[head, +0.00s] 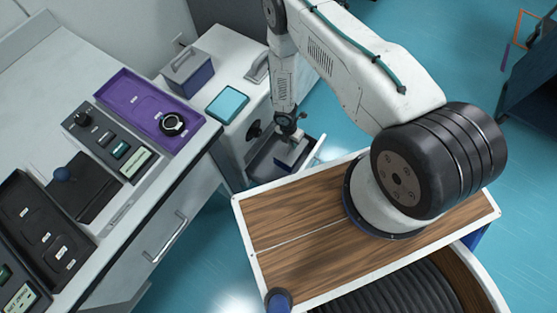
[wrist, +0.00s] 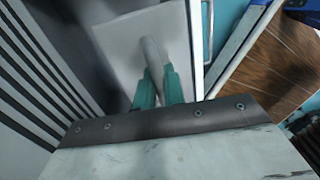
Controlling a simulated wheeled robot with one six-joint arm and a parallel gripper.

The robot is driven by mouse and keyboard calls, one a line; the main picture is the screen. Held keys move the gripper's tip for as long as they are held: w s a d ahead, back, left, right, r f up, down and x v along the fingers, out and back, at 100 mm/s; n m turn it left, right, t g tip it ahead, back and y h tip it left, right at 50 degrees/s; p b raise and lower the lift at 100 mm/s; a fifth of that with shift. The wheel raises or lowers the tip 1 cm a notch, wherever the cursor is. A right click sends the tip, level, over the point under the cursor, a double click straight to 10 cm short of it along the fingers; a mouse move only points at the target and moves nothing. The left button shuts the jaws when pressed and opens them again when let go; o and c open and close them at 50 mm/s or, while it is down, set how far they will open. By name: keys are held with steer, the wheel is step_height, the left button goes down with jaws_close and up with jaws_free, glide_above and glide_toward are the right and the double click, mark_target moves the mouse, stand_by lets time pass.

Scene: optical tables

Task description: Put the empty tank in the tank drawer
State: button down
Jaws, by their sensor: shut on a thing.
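My gripper (head: 291,132) points down over the open drawer (head: 262,172) at the lower front of the white cabinet. In the wrist view its green fingers (wrist: 158,82) are shut on the grey handle of the tank (wrist: 118,48), which has a pale, flat top. In the head view the tank (head: 288,153) is small and partly covered by my gripper. It sits within the outline of the drawer; I cannot tell whether it touches the drawer floor. The drawer's inside looks dark.
Another handled box (head: 190,74) stands on the counter, beside a teal-topped pad (head: 227,104). A purple tray (head: 150,108) with a round dial lies further left. My wooden-topped base is close to the drawer's right side. Blue floor is open beyond.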

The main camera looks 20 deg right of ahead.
step_height(320, 180, down, 14)
steer(key=shift+s+r, duration=0.1)
steer(key=shift+r, duration=0.15)
stand_by(0.3)
steer(key=shift+f, duration=0.15)
steer(key=c, duration=1.5)
jaws_free()
steer(key=r, duration=0.4)
steer(key=w+a+r, duration=0.1)
steer(key=r, duration=0.7)
steer(key=shift+w+a, duration=0.2)
steer(key=shift+w, duration=0.2)
